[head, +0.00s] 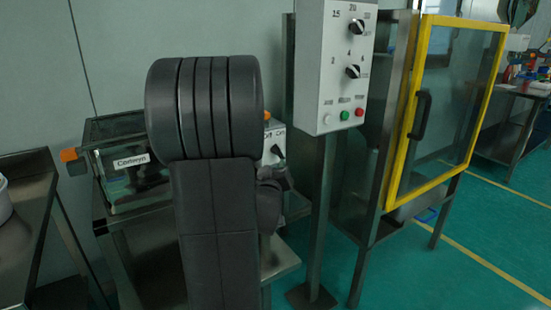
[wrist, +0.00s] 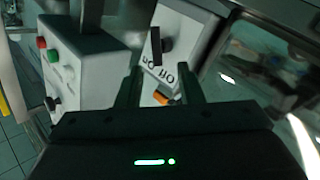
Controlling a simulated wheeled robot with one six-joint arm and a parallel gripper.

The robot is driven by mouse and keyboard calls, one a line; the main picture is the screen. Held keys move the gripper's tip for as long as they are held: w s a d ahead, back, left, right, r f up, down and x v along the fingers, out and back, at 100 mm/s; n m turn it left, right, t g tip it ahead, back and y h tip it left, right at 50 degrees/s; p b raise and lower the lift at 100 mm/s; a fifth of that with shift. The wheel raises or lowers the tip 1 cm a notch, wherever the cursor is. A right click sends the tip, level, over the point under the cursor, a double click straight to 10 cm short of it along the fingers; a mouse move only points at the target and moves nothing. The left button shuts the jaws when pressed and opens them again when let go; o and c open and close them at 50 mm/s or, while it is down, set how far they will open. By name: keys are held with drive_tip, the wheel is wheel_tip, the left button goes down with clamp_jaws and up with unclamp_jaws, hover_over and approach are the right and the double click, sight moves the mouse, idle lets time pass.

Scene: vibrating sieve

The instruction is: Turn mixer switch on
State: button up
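A small white box with a black rotary switch (wrist: 163,45) and dark lettering is straight ahead in the wrist view. The switch also shows in the head view (head: 277,151), just right of my arm. My gripper (wrist: 160,67) is open, its two dark fingers spread apart toward the lower part of the box. The switch handle lies above and between the fingertips in the picture, and nothing is held. I cannot tell whether a finger touches the box. In the head view my arm hides part of the box and most of the gripper.
A grey control box (head: 335,70) with knobs and buttons stands on a post to the right; it is at left in the wrist view (wrist: 82,62). A clear-lidded machine (head: 120,160) is behind my arm. A yellow-framed door (head: 400,120) is farther right, beside open green floor.

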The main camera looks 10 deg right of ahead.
sight(277, 154)
drive_tip(key=x, duration=0.8)
drive_tip(key=shift+w, duration=0.1)
drive_tip(key=c, duration=0.7)
